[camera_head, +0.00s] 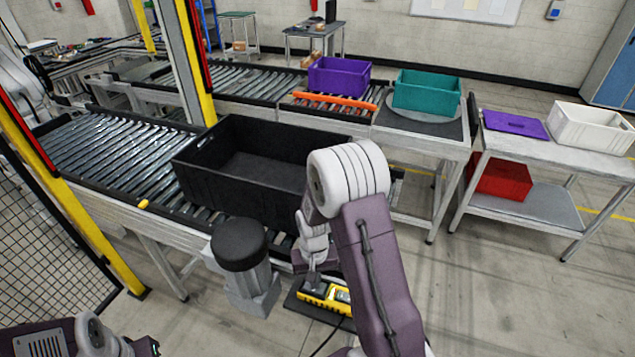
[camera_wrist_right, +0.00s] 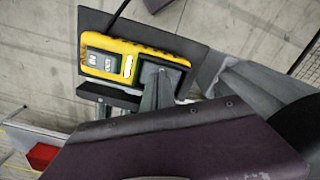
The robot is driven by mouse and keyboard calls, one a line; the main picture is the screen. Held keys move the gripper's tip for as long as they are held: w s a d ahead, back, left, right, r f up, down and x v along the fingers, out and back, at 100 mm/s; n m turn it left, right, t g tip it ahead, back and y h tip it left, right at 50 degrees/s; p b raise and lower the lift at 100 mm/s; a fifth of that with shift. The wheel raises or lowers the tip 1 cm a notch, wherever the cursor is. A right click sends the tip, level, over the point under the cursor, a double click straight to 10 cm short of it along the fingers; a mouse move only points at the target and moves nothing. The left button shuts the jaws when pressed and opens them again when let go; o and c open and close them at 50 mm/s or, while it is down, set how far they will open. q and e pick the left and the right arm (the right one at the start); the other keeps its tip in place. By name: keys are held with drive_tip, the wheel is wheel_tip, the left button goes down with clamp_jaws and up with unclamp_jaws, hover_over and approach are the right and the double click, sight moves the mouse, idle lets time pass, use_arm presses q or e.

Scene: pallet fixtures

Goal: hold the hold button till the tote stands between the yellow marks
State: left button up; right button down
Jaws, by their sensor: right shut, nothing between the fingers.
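The large black tote (camera_head: 215,192) stands empty on the roller conveyor. My right arm hides its right part. One yellow mark (camera_head: 143,204) shows on the near rail, a little left of the tote's near left corner; no second mark can be made out. The yellow hand control (camera_head: 338,296) lies on a dark plate in front of the conveyor. It also shows in the right wrist view (camera_wrist_right: 115,60). My right gripper (camera_head: 312,284) is shut and empty, its tips down at the control's end, where they hide the button; I cannot tell if they press. My left gripper is out of view.
A dark round-topped motor unit (camera_head: 240,245) stands just left of the control. Behind, a second conveyor carries purple (camera_head: 339,77) and teal (camera_head: 427,92) crates. A side table (camera_head: 570,160) holds a white bin. Yellow-black posts (camera_head: 75,195) and a mesh fence stand at left.

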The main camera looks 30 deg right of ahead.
idle(0.3)
wheel_tip(320, 180, up, 7)
drive_tip(key=p, duration=0.6)
drive_tip(key=shift+f, duration=0.1)
drive_tip(key=w+f+b, duration=0.1)
drive_tip(key=b, duration=0.1)
drive_tip(key=a+f+t+b, duration=0.1)
drive_tip(key=b, duration=0.2)
drive_tip(key=shift+w+a+n, duration=0.15)
drive_tip(key=shift+w+n, duration=0.15)
drive_tip(key=shift+w, duration=0.1)
drive_tip(key=a+b, duration=0.1)
drive_tip(key=b, duration=0.1)
drive_tip(key=s+f+b, duration=0.1)
drive_tip(key=b, duration=0.1)
drive_tip(key=shift+s+a+n+t+b, duration=0.15)
drive_tip(key=shift+a+n+t+b, duration=0.15)
drive_tip(key=shift+a+t+b, duration=0.1)
drive_tip(key=s+a+n+b, duration=0.1)
drive_tip(key=s+n+b, duration=0.1)
drive_tip(key=s, duration=0.6)
drive_tip(key=shift+s+a+f+n+g, duration=0.15)
drive_tip(key=shift+s+a+n+g, duration=0.15)
drive_tip(key=shift+s+a, duration=0.1)
